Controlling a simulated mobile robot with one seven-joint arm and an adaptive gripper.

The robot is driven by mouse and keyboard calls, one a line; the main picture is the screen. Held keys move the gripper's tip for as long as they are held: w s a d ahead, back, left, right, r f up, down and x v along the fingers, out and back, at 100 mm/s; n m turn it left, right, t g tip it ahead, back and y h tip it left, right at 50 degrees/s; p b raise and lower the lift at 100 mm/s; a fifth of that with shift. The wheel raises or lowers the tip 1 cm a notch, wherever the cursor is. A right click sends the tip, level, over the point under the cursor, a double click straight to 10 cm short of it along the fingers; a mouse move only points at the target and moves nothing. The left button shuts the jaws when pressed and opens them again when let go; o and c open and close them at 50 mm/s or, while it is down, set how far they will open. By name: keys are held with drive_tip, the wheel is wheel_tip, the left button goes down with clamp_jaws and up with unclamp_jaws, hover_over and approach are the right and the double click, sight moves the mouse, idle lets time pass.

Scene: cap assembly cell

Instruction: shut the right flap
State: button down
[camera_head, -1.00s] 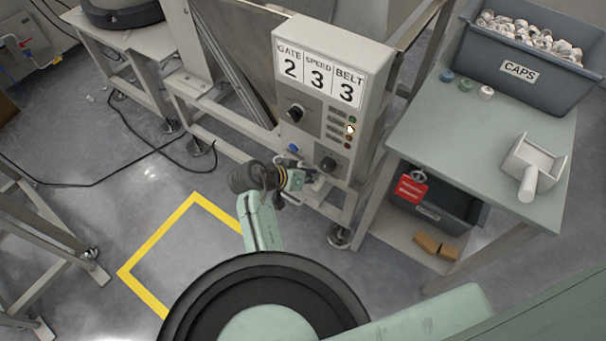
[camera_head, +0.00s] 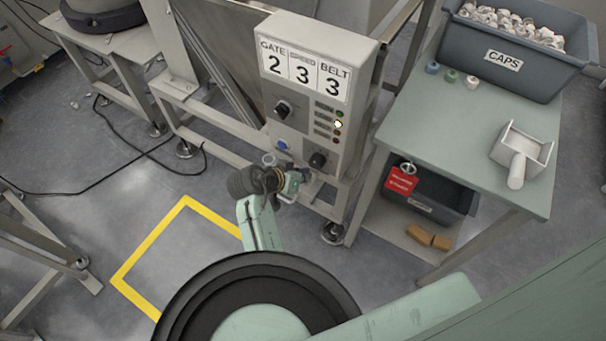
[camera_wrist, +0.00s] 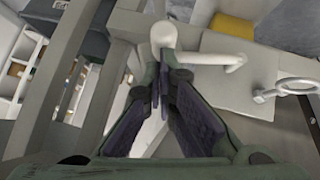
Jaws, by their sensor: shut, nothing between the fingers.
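My gripper (camera_head: 296,184) is low in front of the control box, just under its lower black knob in the head view. In the wrist view my gripper (camera_wrist: 166,68) is shut and empty, its fingertips close to a pale rounded lever (camera_wrist: 163,34) with a side bar. I cannot tell whether they touch. A grey plate (camera_wrist: 260,75) lies behind and to the right of the fingertips, with a metal ring (camera_wrist: 292,88) at its right. I cannot tell which part is the right flap, or whether it is open or shut.
The control box (camera_head: 308,75) reads gate 2, speed 3, belt 3. A green table (camera_head: 450,130) at the right bears a caps bin (camera_head: 515,60) and a white scoop (camera_head: 520,150). A dark crate with a red tag (camera_head: 402,181) sits on its lower shelf.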

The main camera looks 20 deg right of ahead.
sight(310, 185)
drive_tip(key=shift+s+d+f+m+t+y+b, duration=0.25)
drive_tip(key=shift+s+f+b, duration=0.1)
drive_tip(key=shift+f, duration=0.2)
drive_tip(key=shift+s+d+f+m+t+y+b, duration=0.2)
drive_tip(key=shift+f+t+y+b, duration=0.1)
drive_tip(key=shift+f, duration=0.2)
drive_tip(key=shift+s+d+f+m+t+y+b, duration=0.1)
drive_tip(key=shift+s+f+m+t+y+b, duration=0.1)
drive_tip(key=shift+f+t+b, duration=0.15)
drive_tip(key=shift+s+d+f+m+t+y+b, duration=0.1)
drive_tip(key=shift+f+m+t+y+b, duration=0.1)
drive_tip(key=shift+f, duration=0.7)
drive_tip(key=shift+f, duration=0.1)
drive_tip(key=shift+s, duration=0.1)
